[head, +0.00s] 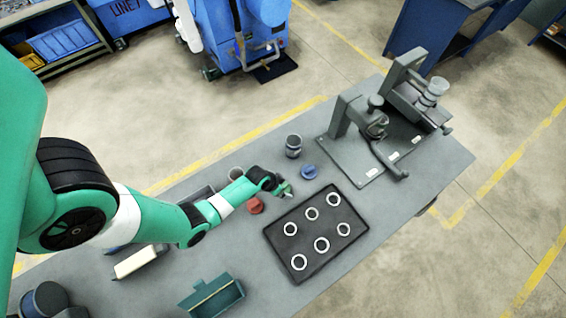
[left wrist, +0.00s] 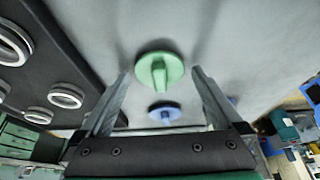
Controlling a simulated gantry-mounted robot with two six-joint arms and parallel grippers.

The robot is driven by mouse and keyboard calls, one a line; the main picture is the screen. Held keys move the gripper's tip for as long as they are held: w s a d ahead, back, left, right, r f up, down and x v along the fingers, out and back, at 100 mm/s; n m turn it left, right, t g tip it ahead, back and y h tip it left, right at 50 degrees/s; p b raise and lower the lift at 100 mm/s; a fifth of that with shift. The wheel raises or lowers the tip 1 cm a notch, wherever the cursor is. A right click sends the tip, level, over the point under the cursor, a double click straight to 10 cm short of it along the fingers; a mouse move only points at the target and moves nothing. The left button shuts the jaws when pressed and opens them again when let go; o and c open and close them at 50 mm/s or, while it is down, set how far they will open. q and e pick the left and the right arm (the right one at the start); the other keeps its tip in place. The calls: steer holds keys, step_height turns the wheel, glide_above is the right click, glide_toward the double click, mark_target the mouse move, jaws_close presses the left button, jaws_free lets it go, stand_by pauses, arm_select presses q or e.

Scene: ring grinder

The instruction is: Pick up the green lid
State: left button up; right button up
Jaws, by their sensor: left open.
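The green lid (left wrist: 159,71), a round disc with a raised grip bar, lies on the grey table in the left wrist view. My left gripper (left wrist: 160,92) is open, with one finger on each side of the lid in the picture. I see no finger touching the lid, and the height above it is hard to tell. In the head view my left gripper (head: 284,190) is over the table just left of the black tray, and it largely hides the green lid there. My right gripper is in neither view.
A black tray (head: 282,262) with several white rings lies close to the right. A blue lid (head: 309,171) is beyond the gripper, and a red lid (head: 255,205) to its left. A dark cup (head: 293,146) and a grey grinder fixture (head: 345,128) stand farther back.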

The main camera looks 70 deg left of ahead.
arm_select(q)
steer(key=shift+c, duration=0.2)
steer(key=c, duration=1.2)
steer(key=shift+o, duration=0.2)
steer(key=shift+r, duration=0.15)
steer(key=shift+r, duration=0.25)
steer(key=r+p, duration=0.2)
steer(key=d+r+p, duration=0.1)
steer(key=r+p, duration=0.1)
steer(key=shift+s+r, duration=0.1)
steer(key=shift+r, duration=0.15)
steer(key=s+d+r+p, duration=0.2)
steer(key=d+r+p, duration=0.5)
steer(key=d, duration=0.6)
steer(key=shift+r+p, duration=0.4)
steer(key=shift+p, duration=0.4)
